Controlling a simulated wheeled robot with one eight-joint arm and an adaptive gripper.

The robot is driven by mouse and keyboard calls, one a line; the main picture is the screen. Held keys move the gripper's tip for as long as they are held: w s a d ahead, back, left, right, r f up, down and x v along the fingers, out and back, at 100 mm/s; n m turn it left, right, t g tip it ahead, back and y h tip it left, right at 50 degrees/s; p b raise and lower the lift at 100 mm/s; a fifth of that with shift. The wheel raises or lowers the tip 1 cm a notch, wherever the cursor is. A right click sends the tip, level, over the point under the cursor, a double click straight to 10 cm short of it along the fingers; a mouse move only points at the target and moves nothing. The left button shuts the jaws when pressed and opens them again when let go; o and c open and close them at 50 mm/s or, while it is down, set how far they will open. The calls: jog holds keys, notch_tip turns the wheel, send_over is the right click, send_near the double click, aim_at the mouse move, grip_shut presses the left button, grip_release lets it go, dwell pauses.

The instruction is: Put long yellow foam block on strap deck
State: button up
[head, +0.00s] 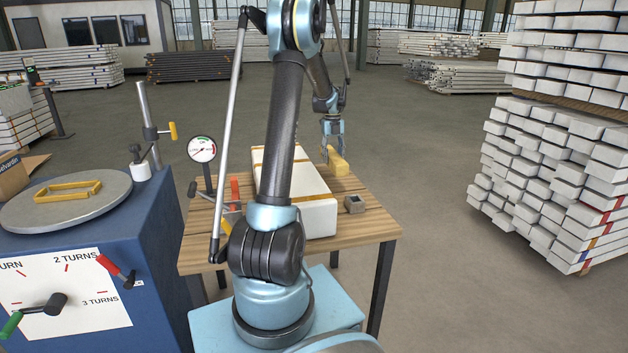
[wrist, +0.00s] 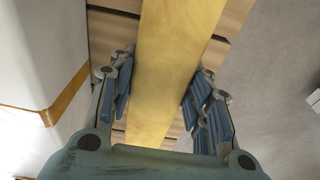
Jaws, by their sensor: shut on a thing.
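The long yellow foam block (head: 338,164) is at the far right part of the wooden table, beside the white strapped block (head: 318,216). My gripper (head: 332,146) points down from above and is shut on it. In the wrist view the yellow block (wrist: 165,75) runs lengthwise between the two blue fingers (wrist: 160,105). I cannot tell whether its underside touches the table. No surface is labelled strap deck; a round grey deck (head: 110,205) at the left, on a blue cabinet, carries a yellow strap loop (head: 68,191).
The wooden table (head: 365,225) also holds a small grey device (head: 354,204) and red and yellow handled tools. A pressure gauge (head: 202,149) and a metal post (head: 150,125) stand between table and deck. Tall white stacks (head: 555,170) are at right, with clear floor before them.

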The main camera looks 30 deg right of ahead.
aim_at(333, 154)
jog(key=shift+f, duration=3.2)
jog(key=o, duration=0.9)
jog(key=shift+c, duration=0.2)
jog(key=r, duration=0.4)
jog(key=w+r, duration=0.1)
jog(key=r, duration=0.7)
jog(key=shift+w+d, duration=0.2)
jog(key=shift+d, duration=0.05)
